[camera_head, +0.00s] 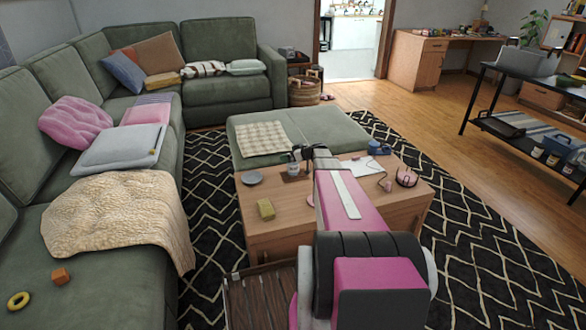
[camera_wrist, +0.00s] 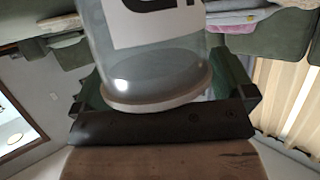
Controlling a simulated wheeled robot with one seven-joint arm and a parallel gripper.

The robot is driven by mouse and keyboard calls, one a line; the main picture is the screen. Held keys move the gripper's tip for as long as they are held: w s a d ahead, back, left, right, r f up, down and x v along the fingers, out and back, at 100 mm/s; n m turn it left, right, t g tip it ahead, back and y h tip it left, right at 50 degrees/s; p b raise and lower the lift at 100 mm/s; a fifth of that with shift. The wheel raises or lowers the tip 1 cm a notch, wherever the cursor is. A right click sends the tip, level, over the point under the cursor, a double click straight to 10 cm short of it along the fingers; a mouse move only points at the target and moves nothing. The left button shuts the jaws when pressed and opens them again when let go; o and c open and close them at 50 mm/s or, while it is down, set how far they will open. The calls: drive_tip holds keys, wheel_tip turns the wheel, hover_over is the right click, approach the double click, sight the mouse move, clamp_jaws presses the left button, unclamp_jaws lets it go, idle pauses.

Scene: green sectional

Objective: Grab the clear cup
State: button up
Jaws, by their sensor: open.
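The clear cup (camera_head: 294,168) stands on a small dark brown board on the wooden coffee table (camera_head: 284,222), near its far edge. In the wrist view the cup (camera_wrist: 150,72) is large and close, clear with a white label bearing a black mark. Its upper part in that picture is cut off by the frame. My gripper (camera_head: 308,153) is dark and open, just right of the cup in the head view. In the wrist view dark upright pieces show on both sides of the cup. Contact with the cup cannot be made out.
A grey dish (camera_head: 252,178) and a yellow block (camera_head: 266,209) lie left of my arm on the table. A green ottoman (camera_head: 330,127) adjoins the far side.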

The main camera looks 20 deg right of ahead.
drive_tip(key=c, duration=1.2)
drive_tip(key=shift+o, duration=0.2)
drive_tip(key=shift+r, duration=0.1)
